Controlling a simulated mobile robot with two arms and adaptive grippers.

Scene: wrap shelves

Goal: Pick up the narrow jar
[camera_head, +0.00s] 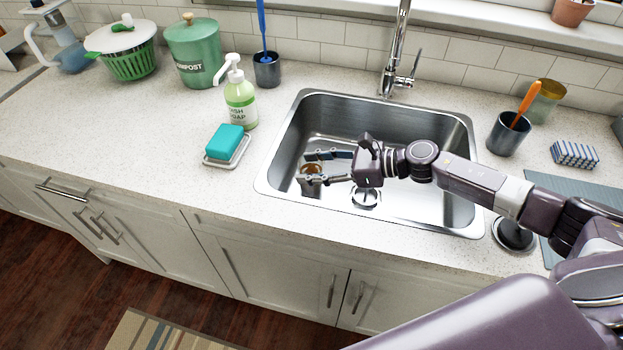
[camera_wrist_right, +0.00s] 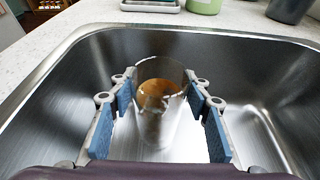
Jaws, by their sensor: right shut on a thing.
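The narrow jar (camera_head: 311,170) is in the left part of the sink (camera_head: 270,183). It is clear glass with an amber-brown patch near its top, and it also shows upright in the right wrist view (camera_wrist_right: 158,112). My right gripper (camera_head: 325,168) reaches into the sink from the right, with its blue-padded fingers on either side of the jar. In the right wrist view the gripper (camera_wrist_right: 160,115) is shut on the jar. I cannot tell whether the jar's base touches the sink floor. My left gripper is not in view.
The faucet (camera_head: 393,70) stands behind the sink. A soap bottle (camera_head: 240,100) and a teal sponge (camera_head: 225,140) on a dish are to the left. A dark cup (camera_head: 508,136) with an orange-handled tool and a glass jar (camera_head: 546,103) are to the right. The front left counter is clear.

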